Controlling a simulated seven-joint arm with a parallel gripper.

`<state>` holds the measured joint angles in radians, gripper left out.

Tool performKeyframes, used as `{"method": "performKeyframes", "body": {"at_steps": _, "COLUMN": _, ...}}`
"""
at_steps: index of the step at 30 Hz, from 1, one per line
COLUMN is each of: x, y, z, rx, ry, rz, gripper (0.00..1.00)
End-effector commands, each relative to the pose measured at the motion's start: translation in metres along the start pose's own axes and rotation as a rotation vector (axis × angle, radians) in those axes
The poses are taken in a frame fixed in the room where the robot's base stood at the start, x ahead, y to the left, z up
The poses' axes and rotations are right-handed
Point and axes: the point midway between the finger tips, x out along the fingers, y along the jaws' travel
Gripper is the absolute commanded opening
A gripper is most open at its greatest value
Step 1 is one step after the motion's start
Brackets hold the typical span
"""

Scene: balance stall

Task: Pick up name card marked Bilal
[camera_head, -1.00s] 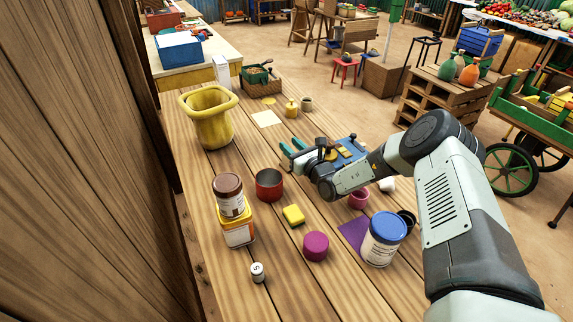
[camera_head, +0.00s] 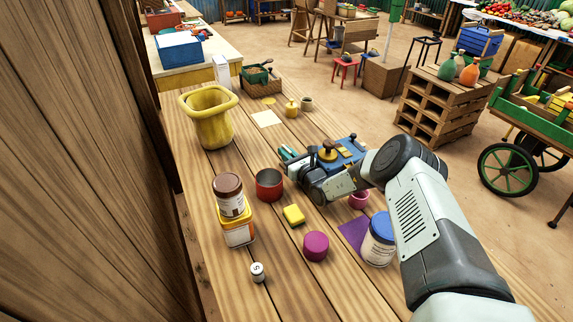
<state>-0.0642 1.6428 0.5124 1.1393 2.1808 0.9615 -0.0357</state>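No lettering of the name Bilal is readable, so I cannot tell which card bears it. A flat cream card (camera_head: 266,118) lies on the wooden table beyond my gripper. A flat purple card (camera_head: 353,234) lies at the front right, partly behind a blue-lidded tub. My gripper (camera_head: 285,159) is over the middle of the table, its teal fingers pointing left. The fingers look apart, with nothing seen between them. The gripper and wrist hide part of the table and of a blue board with yellow pieces (camera_head: 352,147).
A red cup (camera_head: 269,184), yellow block (camera_head: 293,215), magenta disc (camera_head: 315,246) and pink cup (camera_head: 359,200) stand near my gripper. A brown-lidded jar (camera_head: 230,196) is stacked on a yellow-topped box. A yellow pot (camera_head: 208,118) stands left; the blue-lidded tub (camera_head: 379,240) is beside my arm.

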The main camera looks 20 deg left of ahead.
Motion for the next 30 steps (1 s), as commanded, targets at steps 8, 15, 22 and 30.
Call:
{"method": "performKeyframes", "body": {"at_steps": 8, "x": 0.000, "y": 0.000, "z": 0.000, "rx": 0.000, "ry": -0.001, "rz": 0.000, "gripper": 0.00}}
{"method": "performKeyframes", "body": {"at_steps": 15, "x": 0.000, "y": -0.001, "z": 0.011, "rx": 0.000, "ry": -0.003, "rz": -0.001, "gripper": 0.00}}
{"method": "performKeyframes", "body": {"at_steps": 22, "x": 0.000, "y": -0.001, "z": 0.056, "rx": 0.000, "ry": -0.003, "rz": 0.001, "gripper": 0.00}}
{"method": "performKeyframes", "body": {"at_steps": 30, "x": 0.000, "y": 0.000, "z": 0.096, "rx": 0.000, "ry": -0.001, "rz": 0.001, "gripper": 0.00}}
